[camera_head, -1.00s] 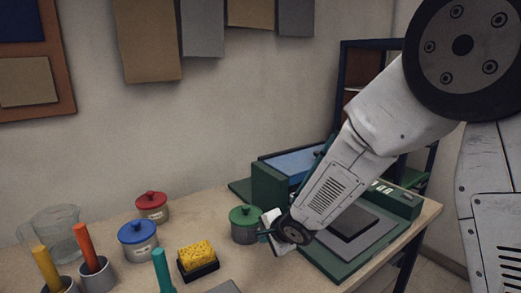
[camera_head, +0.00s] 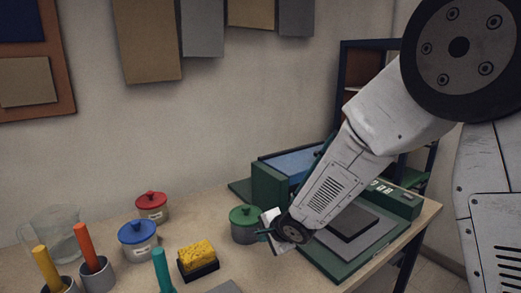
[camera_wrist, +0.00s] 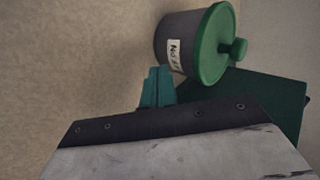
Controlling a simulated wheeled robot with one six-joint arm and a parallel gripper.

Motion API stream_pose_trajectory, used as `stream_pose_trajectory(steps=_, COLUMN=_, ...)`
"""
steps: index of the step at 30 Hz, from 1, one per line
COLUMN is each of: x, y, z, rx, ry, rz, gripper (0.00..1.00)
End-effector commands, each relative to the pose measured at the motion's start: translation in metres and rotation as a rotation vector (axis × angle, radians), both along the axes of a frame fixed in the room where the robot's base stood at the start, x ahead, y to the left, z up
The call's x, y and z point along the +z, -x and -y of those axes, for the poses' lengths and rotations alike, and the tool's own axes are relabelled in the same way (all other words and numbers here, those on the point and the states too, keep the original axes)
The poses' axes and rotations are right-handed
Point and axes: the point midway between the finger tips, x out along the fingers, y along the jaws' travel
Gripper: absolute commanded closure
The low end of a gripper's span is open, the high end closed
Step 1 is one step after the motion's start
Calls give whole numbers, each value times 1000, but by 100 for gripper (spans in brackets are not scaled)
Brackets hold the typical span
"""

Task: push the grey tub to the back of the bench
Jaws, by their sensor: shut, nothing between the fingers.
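The grey tub (camera_head: 244,236) has a green lid with a knob and stands upright on the bench (camera_head: 196,222), left of the green machine. In the wrist view the tub (camera_wrist: 180,42) shows its grey side, a white label and the lid. My gripper (camera_head: 264,234) is at the tub's right side in the head view, low over the bench. Its teal fingers (camera_wrist: 157,82) are closed together with nothing between them. The fingertips are very close to the tub's side; I cannot tell whether they touch it.
A green machine (camera_head: 270,185) with a flat bed stands right of the tub. A red-lidded tub (camera_head: 152,208), a blue-lidded tub (camera_head: 138,241) and a yellow sponge (camera_head: 197,254) on a dark holder stand to the left.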

Motion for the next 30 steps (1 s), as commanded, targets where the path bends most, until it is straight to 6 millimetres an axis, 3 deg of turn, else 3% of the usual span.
stream_pose_trajectory(steps=21, x=0, y=-40, z=-17, rx=0, ry=-1, rz=1, gripper=100)
stream_pose_trajectory(steps=30, x=0, y=-44, z=-18, rx=0, ry=-1, rz=1, gripper=100)
